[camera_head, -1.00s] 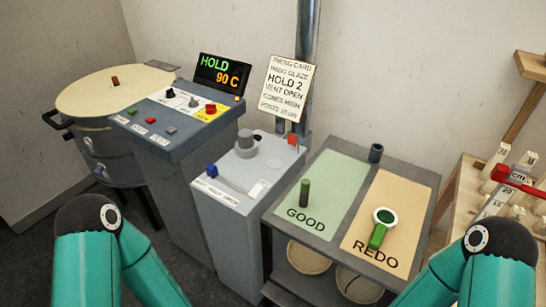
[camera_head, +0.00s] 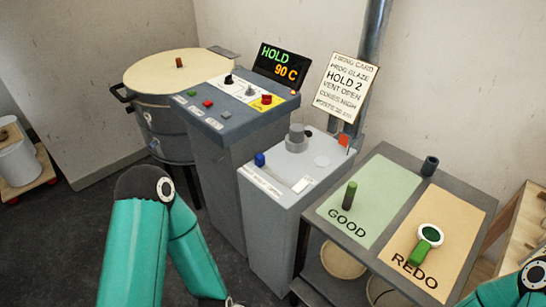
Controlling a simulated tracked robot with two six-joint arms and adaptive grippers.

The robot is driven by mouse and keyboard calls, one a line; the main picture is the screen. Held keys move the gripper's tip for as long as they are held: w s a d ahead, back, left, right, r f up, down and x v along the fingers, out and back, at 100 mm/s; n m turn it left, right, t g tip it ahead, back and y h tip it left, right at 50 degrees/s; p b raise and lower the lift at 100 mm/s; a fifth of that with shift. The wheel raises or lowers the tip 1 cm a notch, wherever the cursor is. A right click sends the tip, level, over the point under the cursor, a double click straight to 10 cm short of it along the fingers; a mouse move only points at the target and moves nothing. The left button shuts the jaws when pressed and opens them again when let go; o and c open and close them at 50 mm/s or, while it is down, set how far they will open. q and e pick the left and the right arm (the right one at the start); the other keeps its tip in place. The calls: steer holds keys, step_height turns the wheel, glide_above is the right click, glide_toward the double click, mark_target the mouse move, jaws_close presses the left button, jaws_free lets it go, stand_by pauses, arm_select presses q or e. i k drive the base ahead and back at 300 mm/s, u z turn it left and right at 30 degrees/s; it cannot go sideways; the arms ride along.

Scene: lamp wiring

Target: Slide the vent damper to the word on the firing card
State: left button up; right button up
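The firing card (camera_head: 343,86) leans upright at the back against a grey pipe and reads "VENT OPEN" among its lines. What looks like the vent damper is a blue knob (camera_head: 260,159) at the far-left end of a slot on the grey pedestal (camera_head: 270,215). A white label strip (camera_head: 262,182) runs along its front edge; its words are too small to read. My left arm rises at the lower left, in front of the pedestals, and its gripper is below the picture. Only a piece of my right arm shows at the lower right corner; its gripper is out of view.
The control panel (camera_head: 228,118) with knobs and buttons stands left of the pedestal, with a display (camera_head: 281,67) reading "HOLD 90 C". A round kiln (camera_head: 165,75) is behind. At right, a table has GOOD (camera_head: 375,190) and REDO (camera_head: 460,215) areas. Dark floor is open at left.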

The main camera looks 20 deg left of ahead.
mark_target(259, 159)
steer(key=u, duration=0.7)
steer(key=i, duration=0.15)
steer(key=z, duration=2.7)
steer(key=k, duration=1.45)
steer(key=u, duration=1.15)
steer(key=i, duration=1)
steer(key=u, duration=0.1)
